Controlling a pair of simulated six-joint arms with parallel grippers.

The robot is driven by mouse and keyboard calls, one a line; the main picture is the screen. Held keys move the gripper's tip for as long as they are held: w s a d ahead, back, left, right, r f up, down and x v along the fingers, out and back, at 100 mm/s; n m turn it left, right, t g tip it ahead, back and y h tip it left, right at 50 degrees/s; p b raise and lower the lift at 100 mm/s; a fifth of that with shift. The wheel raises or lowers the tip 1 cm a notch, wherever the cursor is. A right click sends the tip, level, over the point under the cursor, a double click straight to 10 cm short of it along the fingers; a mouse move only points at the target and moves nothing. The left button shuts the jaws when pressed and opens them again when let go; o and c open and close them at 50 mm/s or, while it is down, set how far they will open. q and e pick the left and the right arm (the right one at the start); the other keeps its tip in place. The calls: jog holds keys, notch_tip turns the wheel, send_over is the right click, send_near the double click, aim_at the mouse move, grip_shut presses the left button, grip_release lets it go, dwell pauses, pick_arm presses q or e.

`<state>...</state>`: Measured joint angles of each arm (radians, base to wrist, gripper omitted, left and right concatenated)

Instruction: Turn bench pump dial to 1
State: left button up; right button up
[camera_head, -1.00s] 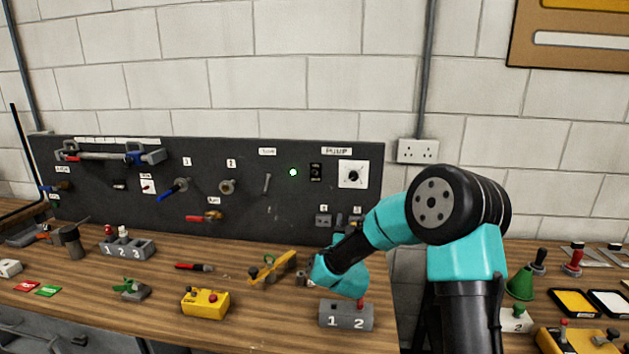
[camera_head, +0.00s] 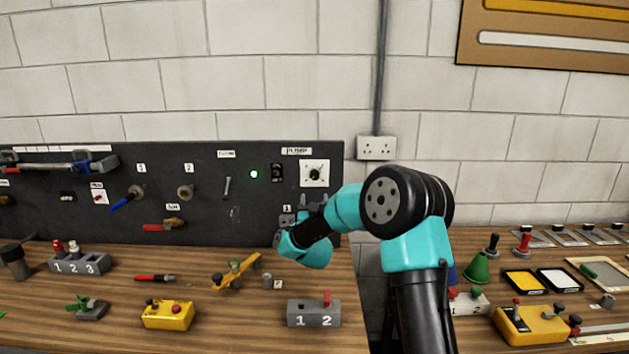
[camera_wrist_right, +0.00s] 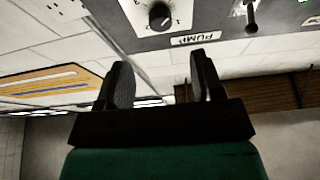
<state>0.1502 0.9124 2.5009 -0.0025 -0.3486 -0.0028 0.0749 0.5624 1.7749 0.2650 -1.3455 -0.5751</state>
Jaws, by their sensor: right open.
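The pump dial (camera_head: 315,175) is a round black knob on a white square plate at the right end of the dark panel, under the PUMP label (camera_head: 297,151). In the right wrist view the dial (camera_wrist_right: 159,16) appears upside down at the top, beyond the fingertips. Marks on its plate are small; a 1 seems to show beside the knob. My right gripper (camera_wrist_right: 160,62) is open and empty, with the dial ahead of the gap and apart from both fingers. In the head view my right arm reaches just below the dial, and its fingers are hard to make out. My left gripper is out of view.
A black switch (camera_head: 277,173) and a green light (camera_head: 254,174) sit left of the dial. A wall socket (camera_head: 376,148) is to its right. A grey block marked 1 and 2 (camera_head: 313,314) and a yellow box (camera_head: 168,315) stand on the wooden bench below.

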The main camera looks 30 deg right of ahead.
aim_at(314, 177)
jog(key=x, duration=1)
jog(key=c, duration=0.9)
